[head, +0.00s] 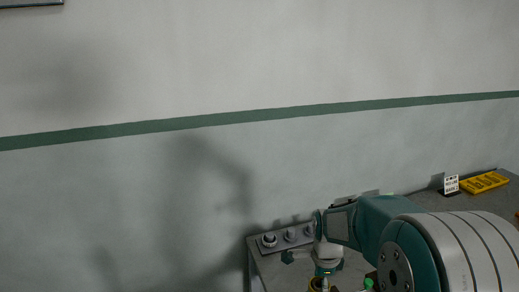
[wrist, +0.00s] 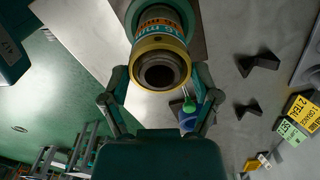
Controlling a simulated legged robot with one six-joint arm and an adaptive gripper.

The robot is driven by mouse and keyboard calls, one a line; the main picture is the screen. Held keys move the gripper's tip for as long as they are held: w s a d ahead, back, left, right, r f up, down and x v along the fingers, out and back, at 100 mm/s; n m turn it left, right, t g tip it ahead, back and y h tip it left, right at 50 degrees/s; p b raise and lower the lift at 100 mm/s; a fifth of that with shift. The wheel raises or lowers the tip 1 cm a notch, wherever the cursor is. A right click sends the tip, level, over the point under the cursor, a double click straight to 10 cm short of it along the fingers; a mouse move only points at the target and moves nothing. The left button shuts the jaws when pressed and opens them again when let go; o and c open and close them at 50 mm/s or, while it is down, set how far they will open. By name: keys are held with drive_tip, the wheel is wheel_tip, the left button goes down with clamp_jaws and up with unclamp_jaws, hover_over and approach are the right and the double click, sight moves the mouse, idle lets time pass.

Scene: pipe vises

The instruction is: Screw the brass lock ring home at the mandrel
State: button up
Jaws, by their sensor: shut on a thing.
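In the wrist view, the brass lock ring (wrist: 160,44) is at the upper middle, with a dark round opening or end inside it. My gripper (wrist: 162,76) is shut on the ring, one finger on either side. I take this to be the mandrel side, but the thread and any gap are hidden. In the head view, my gripper (head: 325,266) is low in the picture, with a bit of brass (head: 317,284) below it, cut by the edge.
A white card (head: 451,185) and a yellow tray (head: 484,182) are farther right. The wrist view shows black angled blocks (wrist: 258,63), a green-and-blue item (wrist: 189,118) and yellow labels (wrist: 301,105).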

drive_tip(key=m, duration=0.5)
drive_tip(key=shift+s+f, duration=0.15)
drive_tip(key=m, duration=0.5)
drive_tip(key=o, duration=1.1)
